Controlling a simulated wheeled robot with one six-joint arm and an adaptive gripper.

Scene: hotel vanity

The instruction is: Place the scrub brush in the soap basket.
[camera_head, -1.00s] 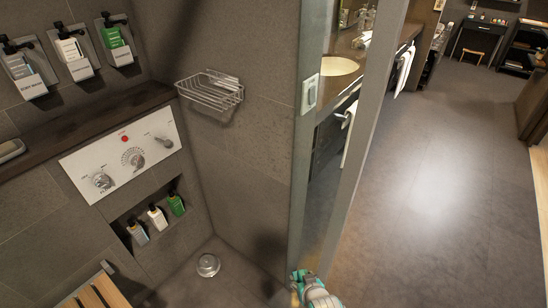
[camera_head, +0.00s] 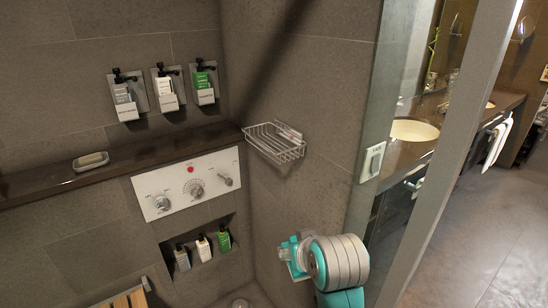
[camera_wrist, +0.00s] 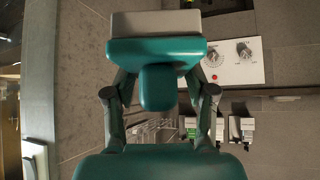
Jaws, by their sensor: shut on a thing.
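The scrub brush (camera_wrist: 156,50) is teal with a pale grey block, probably its bristles, along its top edge in the wrist view. My gripper (camera_wrist: 157,85) is shut on its teal knob, with a dark finger on each side. In the head view my gripper (camera_head: 298,254) is at lower centre, in front of the wall, and the brush there is small and hard to make out. The soap basket (camera_head: 275,143) is a wire rack on the wall, above and left of my gripper and apart from it. The basket (camera_wrist: 160,132) shows partly behind my gripper in the wrist view.
A dark ledge (camera_head: 120,162) with a soap dish (camera_head: 91,161) runs left of the basket. A control panel (camera_head: 188,183) and a bottle niche (camera_head: 202,247) are below. A glass panel edge (camera_head: 455,150) stands right of my arm. Air before the basket looks clear.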

